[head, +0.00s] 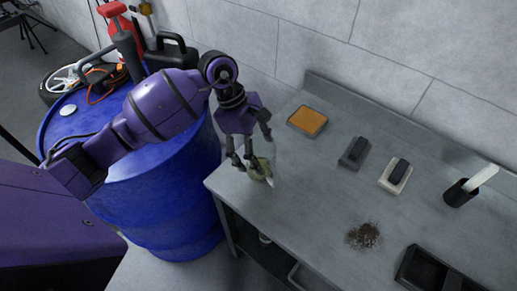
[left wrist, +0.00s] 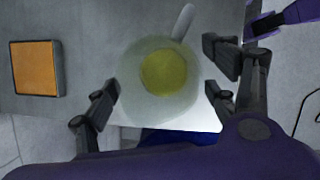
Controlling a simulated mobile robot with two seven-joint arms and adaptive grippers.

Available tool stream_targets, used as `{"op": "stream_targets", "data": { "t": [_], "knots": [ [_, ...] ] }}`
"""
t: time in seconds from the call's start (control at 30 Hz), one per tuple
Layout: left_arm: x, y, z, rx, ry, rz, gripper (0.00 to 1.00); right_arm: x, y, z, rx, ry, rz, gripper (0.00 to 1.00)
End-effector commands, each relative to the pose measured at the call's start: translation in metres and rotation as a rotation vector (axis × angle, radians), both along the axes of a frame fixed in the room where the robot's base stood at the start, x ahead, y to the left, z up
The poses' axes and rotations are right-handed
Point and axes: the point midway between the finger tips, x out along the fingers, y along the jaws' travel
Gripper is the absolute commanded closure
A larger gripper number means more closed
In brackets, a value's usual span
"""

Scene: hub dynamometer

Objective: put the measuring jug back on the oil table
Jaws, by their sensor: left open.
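The measuring jug (head: 262,170) is a clear vessel with yellow-green liquid in the bottom. It stands upright at the left front corner of the grey metal table (head: 310,195). In the left wrist view the jug (left wrist: 160,75) is seen from above, its handle pointing to the top. My left gripper (head: 252,165) is open at the jug, partly hiding it. In the wrist view its fingertips (left wrist: 162,90) are spread on both sides of the jug, with a visible gap at the right finger. My right gripper is not seen.
A blue drum (head: 165,205) stands left of the table, with a black can (head: 170,52) and other items on top. The table also holds an orange-topped tray (head: 307,121), two dark blocks, a cup (head: 460,192) with a white tool, a dirt pile (head: 363,236) and a black tray (head: 430,272).

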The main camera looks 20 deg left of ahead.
Motion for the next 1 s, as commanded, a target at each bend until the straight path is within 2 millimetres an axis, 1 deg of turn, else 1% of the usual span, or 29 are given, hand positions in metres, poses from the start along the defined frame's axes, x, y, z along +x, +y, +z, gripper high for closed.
{"op": "stream_targets", "data": {
  "t": [0.13,0.27,0.5,0.6,0.7,0.83,1.0],
  "knots": [
    [0.0,0.0,0.005,-0.001,-0.002,0.0,0.21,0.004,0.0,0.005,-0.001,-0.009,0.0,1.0],
    [0.002,0.007,0.018,0.002,-0.002,0.0,0.21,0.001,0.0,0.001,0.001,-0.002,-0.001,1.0],
    [0.004,0.027,0.065,0.003,-0.002,0.001,0.21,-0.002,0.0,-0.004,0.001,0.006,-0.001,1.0],
    [0.004,0.034,0.084,0.003,-0.002,0.001,0.21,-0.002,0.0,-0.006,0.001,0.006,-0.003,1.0],
    [0.005,0.04,0.098,0.001,-0.001,-0.001,0.21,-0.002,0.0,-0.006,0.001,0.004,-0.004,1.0],
    [0.005,0.044,0.11,0.0,0.0,-0.001,0.21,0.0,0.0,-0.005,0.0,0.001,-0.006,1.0],
    [0.004,0.046,0.114,0.0,0.001,0.0,0.21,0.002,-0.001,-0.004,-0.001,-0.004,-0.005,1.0]
  ]
}}
